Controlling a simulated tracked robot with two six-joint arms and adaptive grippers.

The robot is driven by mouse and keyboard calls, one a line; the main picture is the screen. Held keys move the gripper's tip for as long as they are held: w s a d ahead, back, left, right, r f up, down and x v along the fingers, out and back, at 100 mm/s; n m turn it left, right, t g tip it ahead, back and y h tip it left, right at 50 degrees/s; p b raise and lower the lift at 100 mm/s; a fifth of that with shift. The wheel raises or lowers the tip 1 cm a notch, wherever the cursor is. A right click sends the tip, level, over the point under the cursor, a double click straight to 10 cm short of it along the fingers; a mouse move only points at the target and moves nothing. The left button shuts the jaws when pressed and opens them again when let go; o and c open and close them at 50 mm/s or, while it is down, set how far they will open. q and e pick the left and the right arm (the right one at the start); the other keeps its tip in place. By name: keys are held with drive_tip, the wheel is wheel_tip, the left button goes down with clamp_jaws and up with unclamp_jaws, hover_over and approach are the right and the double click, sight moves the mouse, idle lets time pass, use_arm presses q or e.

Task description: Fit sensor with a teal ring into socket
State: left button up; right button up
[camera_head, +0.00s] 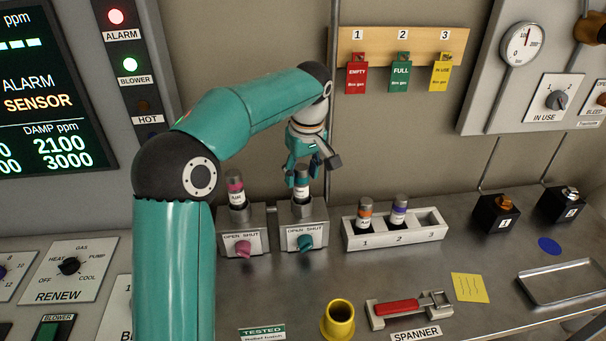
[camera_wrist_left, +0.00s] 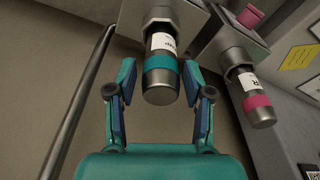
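The sensor with a teal ring (camera_head: 302,188) stands upright in the top of the socket block with a teal knob (camera_head: 304,213). The teal-ring sensor also shows in the left wrist view (camera_wrist_left: 161,78), its end pointing at the camera. My left gripper (camera_head: 299,172) is right above it in the head view. In the left wrist view the left gripper's fingers (camera_wrist_left: 160,75) stand open on either side of the sensor's end, with small gaps. How deep the sensor sits is hidden inside the block. My right gripper is not in view.
A pink-ring sensor (camera_head: 236,192) stands in the neighbouring block with a pink knob (camera_head: 243,248). A white rack (camera_head: 398,240) holds an orange-ring sensor (camera_head: 365,212) and a purple-ring sensor (camera_head: 398,210); place 3 looks empty.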

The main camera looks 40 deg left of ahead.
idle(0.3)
use_arm(q)
drive_tip(key=r, duration=0.4)
drive_tip(key=d+r+p, duration=0.1)
drive_tip(key=r, duration=0.3)
drive_tip(key=r+p, duration=0.1)
drive_tip(key=r, duration=0.3)
drive_tip(key=shift+s+d, duration=0.3)
drive_tip(key=shift+d, duration=0.1)
